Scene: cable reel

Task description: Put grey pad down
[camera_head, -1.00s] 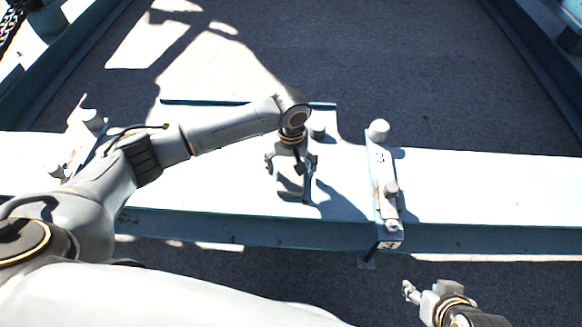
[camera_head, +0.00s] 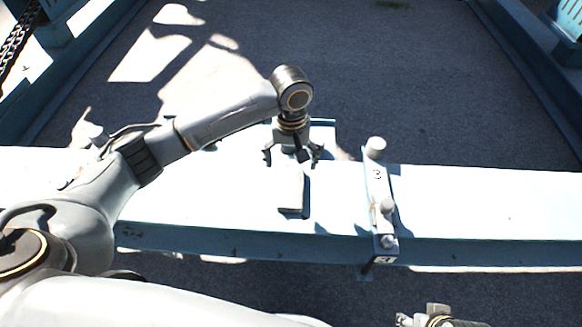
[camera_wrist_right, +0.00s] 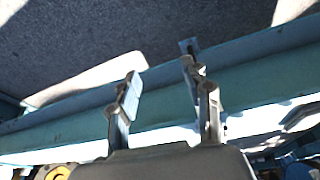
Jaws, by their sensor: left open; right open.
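The grey pad (camera_head: 291,191) is a small flat block lying on the white beam in the head view. My left gripper (camera_head: 292,160) is open just behind and above the pad's far end, with its fingers spread and apart from the pad as far as I can see. My right gripper (camera_head: 420,320) is at the bottom edge of the head view, partly cut off. In the right wrist view its two fingers (camera_wrist_right: 165,98) are apart with nothing between them.
The white beam (camera_head: 480,200) runs across the view and is clear on the right. A bracket marked 3 (camera_head: 379,215) with round knobs stands on it, right of the pad. Dark ground (camera_head: 400,80) lies beyond. A chain (camera_head: 20,40) hangs at the far left.

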